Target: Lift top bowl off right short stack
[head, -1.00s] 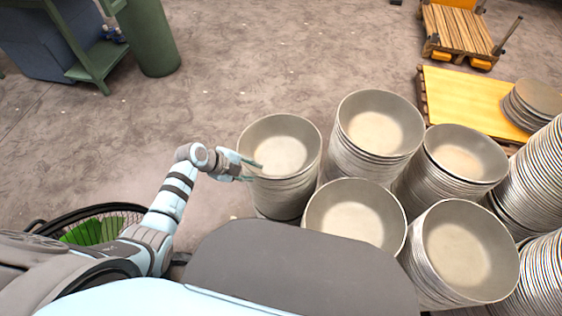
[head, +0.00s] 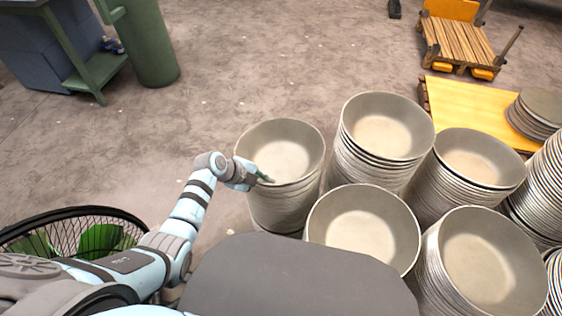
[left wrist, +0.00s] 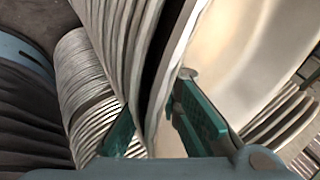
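My left gripper (head: 262,180) is at the near-left rim of the leftmost grey bowl stack. The top bowl (head: 283,155) of that stack faces up and looks empty. In the left wrist view my gripper (left wrist: 158,122) straddles the rim, one green finger inside the top bowl (left wrist: 235,50) and the other outside the stack. The fingers stand apart, with space around the rim. A dark gap shows below the top bowl's edge. In the head view, the outer finger is hidden. A short stack (head: 362,225) stands to its right. My right gripper is not in view.
Several more bowl stacks (head: 383,130) crowd the right side. A yellow-topped platform (head: 470,110) and a wooden cart (head: 460,42) are behind them.

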